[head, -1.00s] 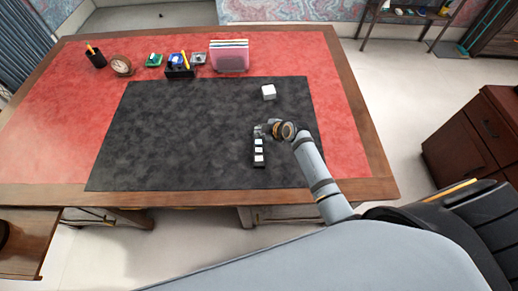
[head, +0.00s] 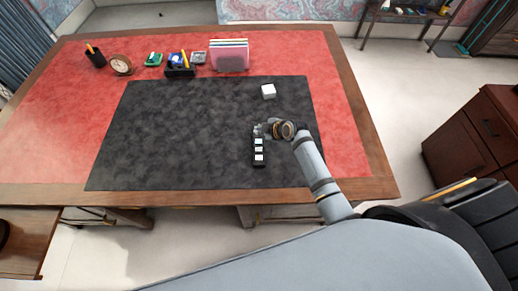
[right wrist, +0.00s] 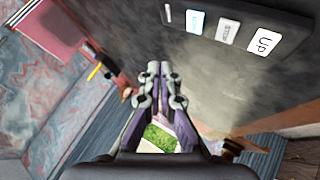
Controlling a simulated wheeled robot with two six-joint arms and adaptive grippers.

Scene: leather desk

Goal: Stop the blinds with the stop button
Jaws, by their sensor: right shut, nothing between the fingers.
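A black button panel (head: 259,163) lies on the dark desk mat, with three white buttons in a row. In the right wrist view the panel (right wrist: 293,23) is at the top right. Its right button (right wrist: 265,41) reads UP. The middle button (right wrist: 228,30) has small lettering that seems to read STOP, and the left button (right wrist: 195,22) has blurred lettering. My right gripper (head: 259,130) is over the far end of the panel in the head view. Its fingertips (right wrist: 161,69) are shut and empty, apart from the buttons in the wrist picture. My left gripper is out of view.
A white cube (head: 269,92) sits on the dark mat (head: 180,130) beyond my right gripper. A pink file holder (head: 229,58), a pen tray (head: 180,71), a clock (head: 121,65) and a pen cup (head: 96,58) line the desk's far side. The mat's left part is clear.

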